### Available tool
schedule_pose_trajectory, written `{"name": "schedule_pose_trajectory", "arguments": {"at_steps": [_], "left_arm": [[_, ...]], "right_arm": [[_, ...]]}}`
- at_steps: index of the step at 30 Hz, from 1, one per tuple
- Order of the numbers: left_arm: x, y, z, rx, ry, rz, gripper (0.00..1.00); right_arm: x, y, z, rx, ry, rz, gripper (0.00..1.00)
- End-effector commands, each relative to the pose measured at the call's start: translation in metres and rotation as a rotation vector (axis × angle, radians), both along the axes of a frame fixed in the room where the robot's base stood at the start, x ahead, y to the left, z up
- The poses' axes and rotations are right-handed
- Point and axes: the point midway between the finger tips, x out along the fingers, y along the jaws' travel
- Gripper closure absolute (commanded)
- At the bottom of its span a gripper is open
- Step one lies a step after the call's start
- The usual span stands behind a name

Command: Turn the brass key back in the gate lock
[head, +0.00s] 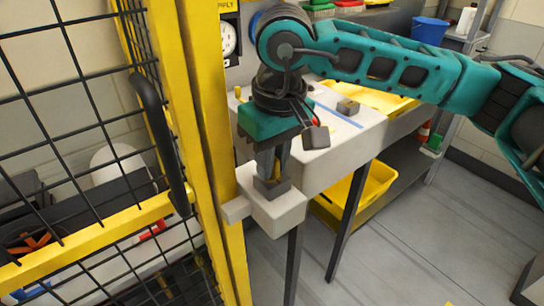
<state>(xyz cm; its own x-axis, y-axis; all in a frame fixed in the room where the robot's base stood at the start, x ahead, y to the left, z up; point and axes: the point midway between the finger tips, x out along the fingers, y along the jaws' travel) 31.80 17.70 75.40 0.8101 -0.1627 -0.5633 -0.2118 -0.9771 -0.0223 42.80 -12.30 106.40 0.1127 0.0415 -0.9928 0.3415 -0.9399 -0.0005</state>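The gate lock is a pale box (287,214) on the yellow gate post, with a dark grey block (271,189) on its top. My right gripper (275,174) points down just above this block. A thin sliver of the brass key (277,168) shows between its grey fingers, which look closed on it. Most of the key is hidden by the fingers, so its turn angle cannot be told. My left gripper is not in view.
The yellow gate (209,130) with black mesh and a black handle (158,130) stands at left. Behind the lock is a white worktop (345,140) with a yellow tray (370,98). A yellow bin (375,190) sits below.

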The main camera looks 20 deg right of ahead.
Motion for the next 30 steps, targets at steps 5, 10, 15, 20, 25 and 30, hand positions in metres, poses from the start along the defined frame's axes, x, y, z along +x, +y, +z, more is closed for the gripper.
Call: {"name": "schedule_pose_trajectory", "arguments": {"at_steps": [5, 10, 15, 20, 25, 30], "left_arm": [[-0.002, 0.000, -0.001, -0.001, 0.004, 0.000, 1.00], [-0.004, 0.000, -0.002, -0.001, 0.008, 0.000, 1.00], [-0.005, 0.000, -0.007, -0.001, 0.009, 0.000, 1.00], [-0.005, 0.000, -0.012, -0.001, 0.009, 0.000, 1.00], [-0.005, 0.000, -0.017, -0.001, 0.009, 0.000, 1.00], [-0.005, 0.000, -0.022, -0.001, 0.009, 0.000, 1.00]], "right_arm": [[0.000, 0.000, 0.000, -0.001, -0.001, 0.000, 1.00], [0.000, 0.000, 0.000, 0.000, -0.001, 0.001, 1.00], [0.001, 0.000, -0.001, 0.000, -0.002, 0.039, 1.00], [0.001, 0.000, -0.001, 0.001, -0.003, 0.100, 1.00], [0.001, 0.000, -0.001, 0.001, -0.003, 0.167, 1.00], [0.001, 0.000, 0.000, 0.001, -0.004, 0.232, 1.00]]}}
